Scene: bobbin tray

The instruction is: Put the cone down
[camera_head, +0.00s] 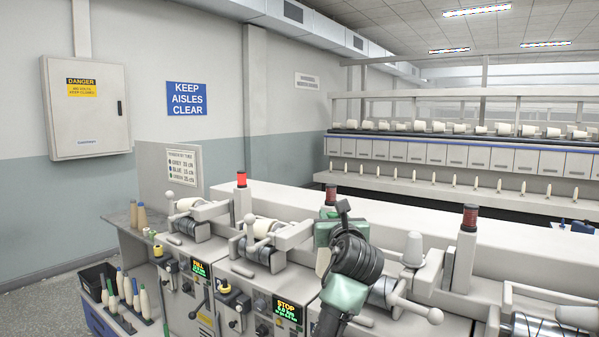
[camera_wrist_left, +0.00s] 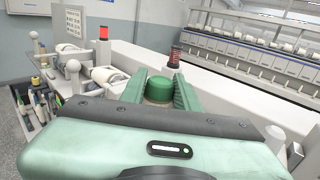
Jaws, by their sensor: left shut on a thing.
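My left gripper (camera_head: 326,238) is above the row of winding machines, near the middle of the head view. In the left wrist view its two green fingers (camera_wrist_left: 159,76) are closed on the sides of a round thing, which I take as the cone (camera_wrist_left: 160,89). It has a green top and a tan band below. A cream part (camera_head: 322,262) shows beside the wrist in the head view; I cannot tell whether it belongs to the held cone. The lower part of the held thing and any contact below it are hidden. My right gripper is not in view.
Winding machines (camera_head: 250,268) with levers and rollers fill the front. Signal lamps (camera_head: 470,217) stick up along the machines.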

